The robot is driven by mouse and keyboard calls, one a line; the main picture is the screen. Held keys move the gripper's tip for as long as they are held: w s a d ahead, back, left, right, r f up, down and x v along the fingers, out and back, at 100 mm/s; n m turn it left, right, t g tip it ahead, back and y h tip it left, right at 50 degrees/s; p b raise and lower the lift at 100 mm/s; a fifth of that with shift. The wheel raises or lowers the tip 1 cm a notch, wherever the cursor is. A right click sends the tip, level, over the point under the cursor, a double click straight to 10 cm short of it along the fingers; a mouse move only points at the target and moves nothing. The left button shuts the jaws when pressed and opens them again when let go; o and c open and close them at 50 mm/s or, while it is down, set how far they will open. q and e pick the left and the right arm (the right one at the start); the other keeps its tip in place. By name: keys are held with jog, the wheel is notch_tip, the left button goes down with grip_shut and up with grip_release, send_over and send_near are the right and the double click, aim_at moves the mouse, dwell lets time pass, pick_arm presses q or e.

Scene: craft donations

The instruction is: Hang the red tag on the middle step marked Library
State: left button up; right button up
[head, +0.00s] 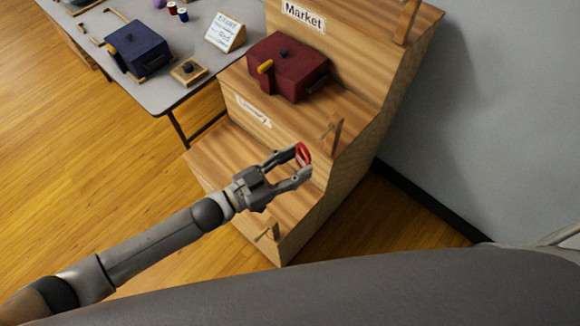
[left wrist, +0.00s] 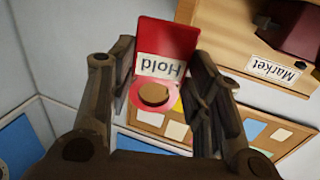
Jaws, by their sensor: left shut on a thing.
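My left gripper (head: 301,166) is shut on the red tag (head: 303,153), holding it in the air in front of the wooden steps. In the left wrist view the red tag (left wrist: 168,38) sits between the fingers, with a white "Hold" label upside down and a ring round a hole. The middle step (head: 290,117) has a blurred front label (head: 254,111), probably Library. A wooden peg (head: 332,130) stands at its right end, behind the tag and apart from it. My right gripper is not in view.
A dark red box (head: 288,66) sits on the middle step, below the Market label (head: 303,16). Other pegs stand on the top step (head: 407,20) and bottom step (head: 268,232). A grey table (head: 185,60) holds a blue box (head: 138,47). A wall is at right.

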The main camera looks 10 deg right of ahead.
pick_arm(q)
jog(key=shift+w+d+f+b, duration=0.2)
jog(key=shift+w+d+b, duration=0.9)
jog(key=shift+d, duration=0.45)
jog(key=shift+w+d+f+b, duration=0.15)
jog(key=shift+w+d+b, duration=0.65)
jog(key=shift+w+d, duration=0.6)
jog(key=shift+w+d+f+b, duration=0.2)
jog(key=shift+d+f+b, duration=0.15)
jog(key=shift+d+b, duration=0.15)
jog(key=o, duration=0.9)
jog(key=v, duration=1.2)
